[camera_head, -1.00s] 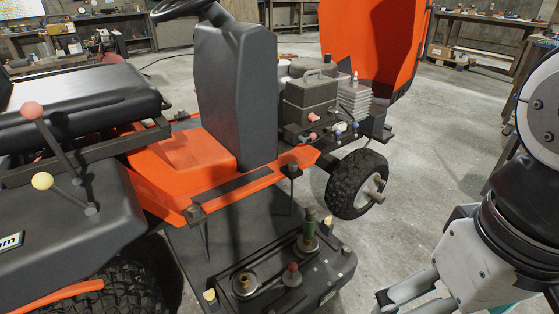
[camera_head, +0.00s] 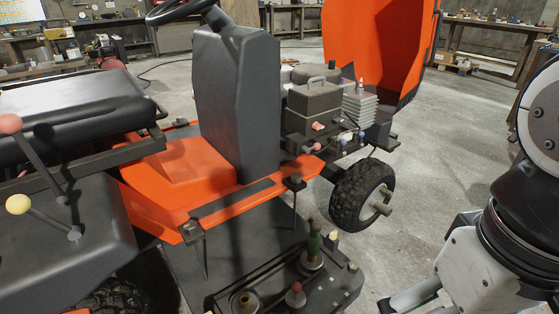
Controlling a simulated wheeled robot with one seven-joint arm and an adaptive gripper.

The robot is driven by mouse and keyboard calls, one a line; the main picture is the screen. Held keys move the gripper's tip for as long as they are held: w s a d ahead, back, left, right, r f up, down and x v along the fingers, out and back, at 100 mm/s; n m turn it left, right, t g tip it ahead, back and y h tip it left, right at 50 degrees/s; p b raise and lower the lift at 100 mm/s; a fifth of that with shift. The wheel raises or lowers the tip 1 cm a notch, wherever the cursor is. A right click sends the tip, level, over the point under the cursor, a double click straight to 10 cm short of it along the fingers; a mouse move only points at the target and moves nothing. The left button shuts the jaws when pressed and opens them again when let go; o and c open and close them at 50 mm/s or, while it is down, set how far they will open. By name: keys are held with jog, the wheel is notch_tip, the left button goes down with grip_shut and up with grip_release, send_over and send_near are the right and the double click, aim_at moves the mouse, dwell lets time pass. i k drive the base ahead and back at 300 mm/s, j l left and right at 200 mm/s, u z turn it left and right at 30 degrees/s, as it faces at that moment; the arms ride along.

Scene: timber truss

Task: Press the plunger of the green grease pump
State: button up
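The mower's front wheel (camera_head: 363,193) is above and right of the pump. Bare concrete floor (camera_head: 435,165) lies between the mower and my arm.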

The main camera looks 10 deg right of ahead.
aim_at(316, 227)
jog(key=i, duration=0.45)
jog(key=j+z, duration=0.25)
jog(key=j, duration=0.3)
jog(key=k+j+z, duration=0.1)
jog(key=j+z, duration=0.15)
jog(key=j, duration=0.3)
